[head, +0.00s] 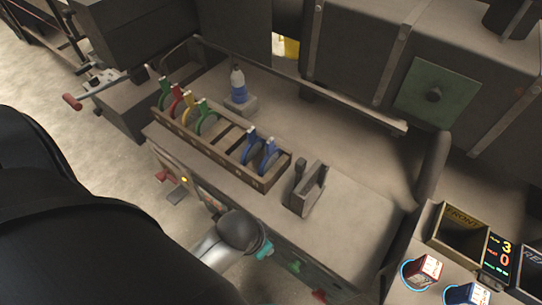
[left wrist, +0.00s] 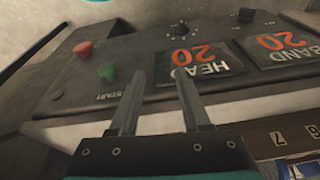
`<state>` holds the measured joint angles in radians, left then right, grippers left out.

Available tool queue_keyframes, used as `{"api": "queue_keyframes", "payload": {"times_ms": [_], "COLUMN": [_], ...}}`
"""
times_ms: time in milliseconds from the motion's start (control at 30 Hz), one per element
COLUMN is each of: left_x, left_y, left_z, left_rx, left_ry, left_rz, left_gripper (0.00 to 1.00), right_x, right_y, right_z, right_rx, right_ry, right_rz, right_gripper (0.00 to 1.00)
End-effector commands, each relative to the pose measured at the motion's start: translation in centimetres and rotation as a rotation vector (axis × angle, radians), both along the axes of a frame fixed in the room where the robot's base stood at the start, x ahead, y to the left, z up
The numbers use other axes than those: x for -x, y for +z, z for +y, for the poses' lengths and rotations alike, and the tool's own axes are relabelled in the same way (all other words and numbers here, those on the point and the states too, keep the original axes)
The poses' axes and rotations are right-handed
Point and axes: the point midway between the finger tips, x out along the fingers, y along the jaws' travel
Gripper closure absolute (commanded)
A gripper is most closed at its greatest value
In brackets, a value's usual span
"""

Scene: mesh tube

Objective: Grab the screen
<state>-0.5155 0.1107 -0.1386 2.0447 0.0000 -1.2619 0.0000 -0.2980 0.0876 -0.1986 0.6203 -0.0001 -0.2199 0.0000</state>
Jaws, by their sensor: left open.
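A wooden rack (head: 225,155) on the bench holds several upright ring-like pieces with coloured handles: green, red, yellow and blue. I cannot tell whether one of them is the screen. The left wrist view shows two lit display screens, HEAD 20 (left wrist: 207,62) and BAND 20 (left wrist: 285,50), on a dark panel. My left gripper (left wrist: 157,105) is open and empty, its fingers in front of the panel below the HEAD display. In the head view my left arm is at the bench's front edge, and its fingertips are hidden. My right gripper is not in view.
A bottle with a blue band (head: 238,85) stands behind the rack. A grey upright fixture (head: 308,188) stands right of it. Bins and small boxes (head: 422,270) sit at lower right. The panel has a red button (left wrist: 83,48) and green button (left wrist: 107,73). The bench's right part is clear.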

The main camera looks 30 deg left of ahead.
Motion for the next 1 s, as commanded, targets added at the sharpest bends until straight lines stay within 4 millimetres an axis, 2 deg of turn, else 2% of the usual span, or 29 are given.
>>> {"api": "queue_keyframes", "payload": {"times_ms": [33,233,333,367,400,567,667,733,867,900,1000], "left_x": [-0.1,-0.2,-1.1,-2.0,-4.5,-10.8,-14.5,-17.0,-20.9,-21.7,-22.6], "left_y": [1.7,6.9,9.8,11.0,13.0,17.4,20.8,23.7,30.7,33.0,38.4], "left_z": [0.0,0.2,0.5,0.7,1.1,1.8,1.8,1.5,-0.2,-1.1,-3.8], "left_rx": [0.000,-0.001,-0.014,-0.026,-0.053,-0.120,-0.159,-0.187,-0.240,-0.256,-0.288], "left_ry": [0.001,0.004,0.005,0.005,0.003,-0.017,-0.046,-0.080,-0.186,-0.234,-0.377], "left_rz": [-0.011,-0.042,-0.101,-0.145,-0.250,-0.536,-0.724,-0.871,-1.187,-1.287,-1.532], "left_gripper": [0.53,0.53,0.53,0.53,0.53,0.53,0.53,0.53,0.53,0.53,0.53], "right_x": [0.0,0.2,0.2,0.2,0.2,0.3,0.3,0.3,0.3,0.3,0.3], "right_y": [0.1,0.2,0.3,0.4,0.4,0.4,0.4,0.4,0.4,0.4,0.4], "right_z": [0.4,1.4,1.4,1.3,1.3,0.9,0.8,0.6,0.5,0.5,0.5], "right_rx": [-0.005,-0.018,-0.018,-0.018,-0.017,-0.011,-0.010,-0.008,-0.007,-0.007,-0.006], "right_ry": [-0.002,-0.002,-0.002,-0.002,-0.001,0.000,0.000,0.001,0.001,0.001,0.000], "right_rz": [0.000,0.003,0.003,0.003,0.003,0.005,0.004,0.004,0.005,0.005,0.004], "right_gripper": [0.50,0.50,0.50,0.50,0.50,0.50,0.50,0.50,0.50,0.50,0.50]}}
